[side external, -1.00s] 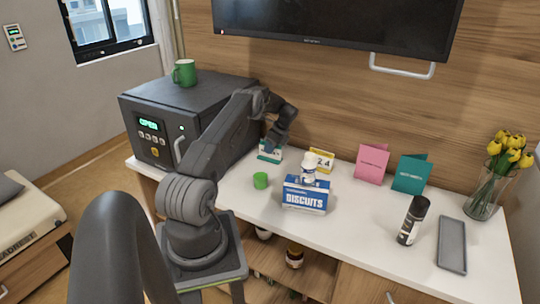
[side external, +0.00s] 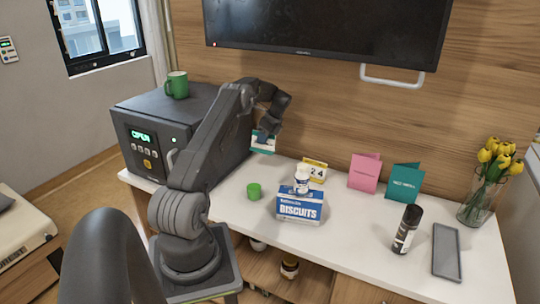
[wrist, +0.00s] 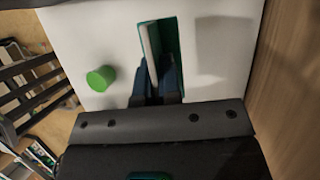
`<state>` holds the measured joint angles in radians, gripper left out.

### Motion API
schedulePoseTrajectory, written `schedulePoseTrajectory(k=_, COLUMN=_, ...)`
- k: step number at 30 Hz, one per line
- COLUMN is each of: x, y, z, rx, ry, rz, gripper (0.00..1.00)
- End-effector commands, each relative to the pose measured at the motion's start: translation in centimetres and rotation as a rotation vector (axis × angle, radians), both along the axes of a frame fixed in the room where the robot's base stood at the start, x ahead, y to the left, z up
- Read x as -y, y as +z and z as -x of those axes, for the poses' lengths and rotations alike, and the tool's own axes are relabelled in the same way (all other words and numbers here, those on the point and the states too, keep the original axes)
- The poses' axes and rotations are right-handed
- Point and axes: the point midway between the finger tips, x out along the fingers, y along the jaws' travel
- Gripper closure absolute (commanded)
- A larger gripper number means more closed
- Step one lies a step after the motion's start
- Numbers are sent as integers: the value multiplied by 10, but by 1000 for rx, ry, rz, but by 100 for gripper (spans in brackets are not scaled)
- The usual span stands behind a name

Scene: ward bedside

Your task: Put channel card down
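The channel card, a folded card in teal and white (side external: 263,147), is in my gripper (side external: 266,134) near the back wall, just right of the dark box. In the wrist view the card (wrist: 163,40) stands on edge between my two fingers (wrist: 158,88), which are shut on its lower part in the picture. It hangs above the white tabletop (wrist: 110,35), and a shadow lies apart from it to the right. Its printed face is not readable.
Nearby are a biscuits box (side external: 300,207), a white bottle (side external: 302,180), and a yellow calendar (side external: 315,170). Pink (side external: 364,172) and teal (side external: 404,183) cards stand farther right.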

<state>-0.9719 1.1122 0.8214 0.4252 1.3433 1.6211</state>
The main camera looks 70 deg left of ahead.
Motion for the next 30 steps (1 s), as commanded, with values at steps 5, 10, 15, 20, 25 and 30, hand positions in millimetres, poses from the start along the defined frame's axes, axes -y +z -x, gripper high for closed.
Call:
schedulePoseTrajectory(k=5, x=0, y=13, z=0, rx=-1, ry=0, rz=1, gripper=100)
schedulePoseTrajectory(k=10, x=0, y=30, z=0, rx=1, ry=0, rz=-2, gripper=100)
schedulePoseTrajectory(k=15, x=0, y=61, z=-1, rx=3, ry=-1, rz=-3, gripper=100)
schedulePoseTrajectory(k=20, x=21, y=63, z=-21, rx=6, ry=-9, rz=4, gripper=100)
schedulePoseTrajectory(k=25, x=52, y=62, z=-50, rx=13, ry=-16, rz=5, gripper=100)
schedulePoseTrajectory(k=30, x=107, y=62, z=-91, rx=23, ry=-27, rz=9, gripper=100)
